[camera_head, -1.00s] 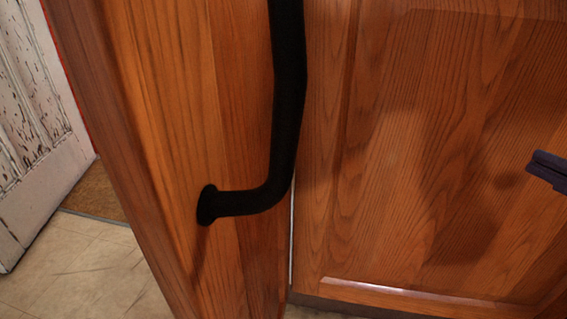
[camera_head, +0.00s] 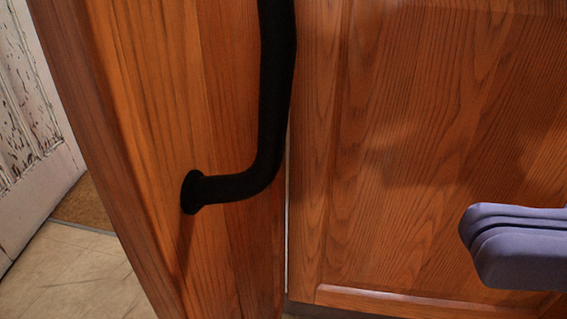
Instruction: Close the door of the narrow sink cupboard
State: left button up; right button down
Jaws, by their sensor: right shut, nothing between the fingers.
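A wooden cupboard door (camera_head: 225,110) with a black bar handle (camera_head: 262,120) fills the left and middle of the head view. It stands at an angle to the wooden panel (camera_head: 400,110) on its right, with a thin pale gap between them low down. I cannot tell from this close whether it is the narrow sink cupboard's door. My right gripper (camera_head: 485,245), blue-grey, comes in from the right edge in front of the panel. It is shut and empty, apart from the handle. My left gripper is not in view.
A white door with peeling paint (camera_head: 35,130) stands at the far left. Pale floor tiles (camera_head: 75,270) show at the lower left, with a brown mat (camera_head: 88,205) behind. The panel's bottom edge (camera_head: 400,302) is low in the picture.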

aim_at(161, 200)
jog(key=x, duration=1)
jog(key=shift+a, duration=0.3)
